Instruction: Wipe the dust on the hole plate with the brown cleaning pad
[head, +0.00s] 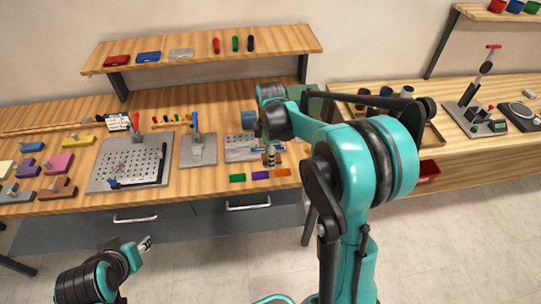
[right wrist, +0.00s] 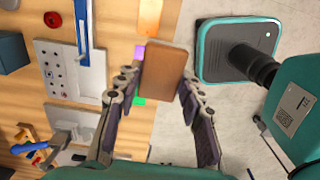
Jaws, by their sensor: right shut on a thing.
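My right gripper (right wrist: 160,85) is shut on the brown cleaning pad (right wrist: 168,72), a flat rectangular block between its fingers. In the head view my right gripper (head: 270,158) hangs over the right part of the bench, and the pad cannot be made out there. A small grey hole plate (right wrist: 75,70) lies left of the pad in the right wrist view, apart from it; it also shows in the head view (head: 238,148). Dust on it is too small to tell. My left gripper (head: 146,243) is in front of the bench, and its fingers are too small to read.
Green (head: 237,178), purple (head: 260,175) and orange (head: 283,172) pads lie along the bench's front edge. A larger perforated plate (head: 105,168) with a red-handled clamp (head: 136,124) and a blue-handled clamp (head: 196,128) stand left. Several coloured blocks fill the far left.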

